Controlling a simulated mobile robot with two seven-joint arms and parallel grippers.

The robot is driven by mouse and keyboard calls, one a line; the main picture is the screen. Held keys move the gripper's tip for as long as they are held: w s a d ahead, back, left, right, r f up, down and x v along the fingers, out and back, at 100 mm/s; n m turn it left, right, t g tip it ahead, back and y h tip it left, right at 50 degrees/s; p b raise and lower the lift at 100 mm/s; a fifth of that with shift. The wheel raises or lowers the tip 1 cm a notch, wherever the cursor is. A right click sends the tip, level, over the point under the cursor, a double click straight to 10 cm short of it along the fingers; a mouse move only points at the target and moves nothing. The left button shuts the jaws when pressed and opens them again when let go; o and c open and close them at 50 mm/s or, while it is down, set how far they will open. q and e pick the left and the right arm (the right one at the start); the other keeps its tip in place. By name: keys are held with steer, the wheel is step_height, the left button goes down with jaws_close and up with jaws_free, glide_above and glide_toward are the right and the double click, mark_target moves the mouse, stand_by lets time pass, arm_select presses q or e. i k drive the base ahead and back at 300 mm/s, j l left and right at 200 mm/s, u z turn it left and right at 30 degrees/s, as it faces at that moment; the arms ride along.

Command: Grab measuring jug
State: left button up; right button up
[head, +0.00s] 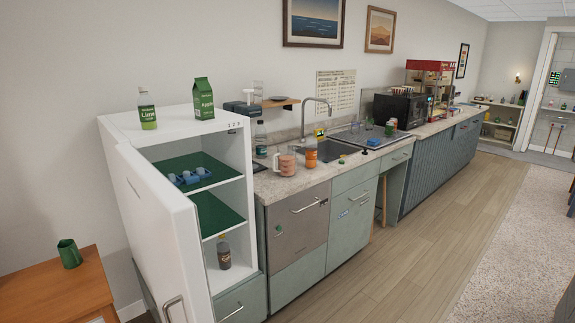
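A clear jug with a handle and pinkish content (287,163) stands upright on the counter, left of the sink. It looks like the measuring jug, but any scale marks are too small to make out. An orange bottle or jar (311,153) stands close to its right. A green jug-shaped cup (69,254) stands on the wooden table at the lower left. Neither of my grippers shows in the head view.
A white fridge (118,126) stands at the left, its door (160,235) swung open towards me. The wooden floor (420,230) in front is clear.

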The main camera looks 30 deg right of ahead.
mark_target(286, 155)
steer(key=l+u, duration=0.1)
steer(key=l, duration=0.75)
steer(key=l+u, duration=0.15)
steer(key=l, duration=0.7)
steer(key=i+l, duration=0.1)
steer(key=l, duration=0.2)
steer(key=i+l+u, duration=0.15)
steer(key=l, duration=0.4)
steer(key=i+l+u, duration=0.15)
steer(key=i+l, duration=0.2)
steer(key=i+l+u, duration=0.2)
steer(key=l, duration=0.25)
steer(key=i, duration=0.1)
